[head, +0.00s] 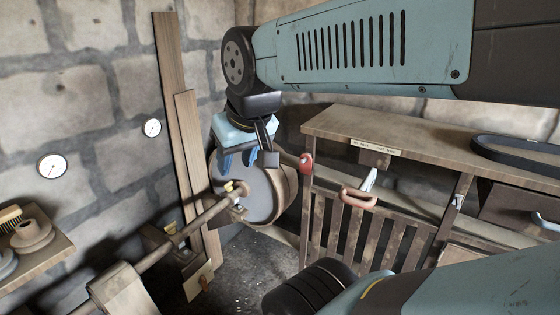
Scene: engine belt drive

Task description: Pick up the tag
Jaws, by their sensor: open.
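My gripper (238,161) hangs at the end of my blue arm, with its blue fingers pointing down and apart. It is in front of the upper part of a large grey pulley wheel (262,199); nothing shows between the fingers. I cannot tell for sure which thing is the tag. A small tan plate (199,281) with a dark reddish mark, low by the foot of the planks, may be it; it is down and to the left of my gripper. A pale printed label strip (376,147) is on the bench's front edge.
A shaft (201,218) runs from the wheel towards the lower left. Wooden planks (187,118) lean on the stone wall. The wooden bench (425,150) at right carries a black belt (515,150). A red-handled tool (359,197) is at its front. A shelf (40,264) stands at left.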

